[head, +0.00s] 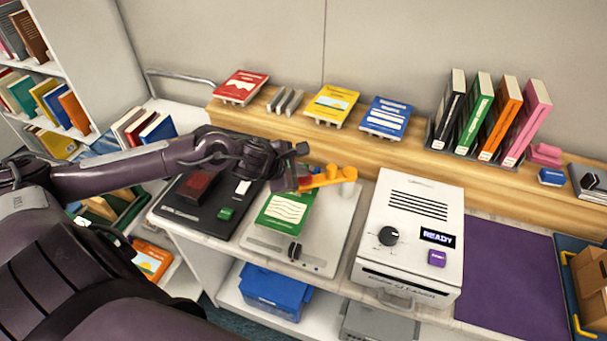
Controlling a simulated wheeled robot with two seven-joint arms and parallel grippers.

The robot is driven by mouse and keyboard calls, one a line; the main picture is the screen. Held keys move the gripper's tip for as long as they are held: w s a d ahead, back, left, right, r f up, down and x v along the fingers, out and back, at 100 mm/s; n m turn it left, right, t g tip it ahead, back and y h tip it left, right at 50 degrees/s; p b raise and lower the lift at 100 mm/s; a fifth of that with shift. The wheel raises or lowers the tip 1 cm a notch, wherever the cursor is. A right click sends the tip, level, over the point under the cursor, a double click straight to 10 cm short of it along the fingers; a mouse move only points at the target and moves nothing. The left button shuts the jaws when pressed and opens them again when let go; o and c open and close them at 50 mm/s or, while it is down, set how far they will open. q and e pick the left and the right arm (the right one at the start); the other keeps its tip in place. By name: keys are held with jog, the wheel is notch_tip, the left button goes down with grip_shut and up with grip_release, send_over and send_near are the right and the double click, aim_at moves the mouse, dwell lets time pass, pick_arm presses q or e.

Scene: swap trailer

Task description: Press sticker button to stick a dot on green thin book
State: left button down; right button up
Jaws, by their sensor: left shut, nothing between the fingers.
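The green thin book (285,213), with white wavy lines on its cover, lies flat on a light grey plate-like device (335,228). An orange arm with round ends (328,178) reaches over the book's far edge. A black knob (294,250) sits at the plate's front. I cannot tell which part is the sticker button. My left gripper (300,165) is shut and empty, above the book's far left edge beside the orange arm. I cannot tell whether it touches the arm. No dot shows on the visible cover. My right gripper is out of view.
A black device (208,212) lies left of the plate. A white machine reading READY (405,235) stands right, then a purple mat (510,275). A wooden ledge (395,150) behind holds displayed books and upright books (490,120). A blue bin (270,290) sits below.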

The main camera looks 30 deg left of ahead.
aim_at(300, 179)
pick_arm(q)
jog(key=shift+r+p, duration=0.3)
jog(key=shift+r, duration=0.5)
jog(key=shift+r, duration=0.15)
jog(key=shift+r+p, duration=1.4)
jog(key=shift+r, duration=1.05)
jog(key=shift+f, duration=0.15)
